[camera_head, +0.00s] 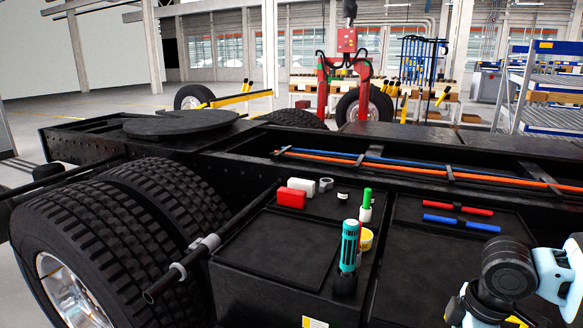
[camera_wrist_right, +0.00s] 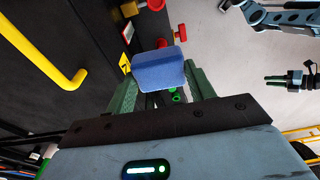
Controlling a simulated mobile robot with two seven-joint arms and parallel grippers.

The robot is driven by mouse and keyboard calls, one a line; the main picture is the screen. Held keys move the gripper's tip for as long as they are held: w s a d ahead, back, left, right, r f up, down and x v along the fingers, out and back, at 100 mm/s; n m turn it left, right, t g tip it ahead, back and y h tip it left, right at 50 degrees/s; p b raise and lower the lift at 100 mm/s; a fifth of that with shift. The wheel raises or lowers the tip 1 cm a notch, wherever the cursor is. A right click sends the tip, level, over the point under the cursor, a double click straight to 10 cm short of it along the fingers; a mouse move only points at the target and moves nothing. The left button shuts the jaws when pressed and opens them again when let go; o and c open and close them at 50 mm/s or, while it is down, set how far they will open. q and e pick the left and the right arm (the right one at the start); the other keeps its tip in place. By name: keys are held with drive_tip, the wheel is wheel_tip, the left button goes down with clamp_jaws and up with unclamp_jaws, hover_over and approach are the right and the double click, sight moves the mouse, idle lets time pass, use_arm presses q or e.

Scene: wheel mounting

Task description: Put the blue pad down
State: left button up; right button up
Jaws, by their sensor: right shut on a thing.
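The blue pad (camera_wrist_right: 157,68) is a small blue block in the right wrist view. My right gripper (camera_wrist_right: 158,88) is shut on it, with a green finger on each side. The pad is held out past the fingertips, beside the dark side of the truck frame. In the head view only my right arm shows at the lower right; its gripper and the pad are outside that picture.
The black truck deck (camera_head: 300,240) carries a red box (camera_head: 291,198), a white box (camera_head: 302,186), a teal bottle (camera_head: 350,245), a green-topped bottle (camera_head: 366,205), a yellow tape roll (camera_head: 366,239), and red (camera_head: 458,208) and blue (camera_head: 461,222) rods. A yellow handle (camera_wrist_right: 50,55) juts beside my right gripper.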

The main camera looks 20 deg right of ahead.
drive_tip(key=shift+w+a+f+m, duration=0.15)
drive_tip(key=shift+a+f+m, duration=0.1)
drive_tip(key=shift+a+m, duration=0.1)
drive_tip(key=w+a+m, duration=0.3)
drive_tip(key=a+m, duration=0.1)
drive_tip(key=a, duration=0.4)
drive_tip(key=w+a+f+m+h, duration=0.1)
drive_tip(key=w+a+m, duration=0.3)
drive_tip(key=a, duration=0.5)
drive_tip(key=shift+w+a+m, duration=0.25)
drive_tip(key=shift+a+m, duration=0.05)
drive_tip(key=shift+m, duration=0.05)
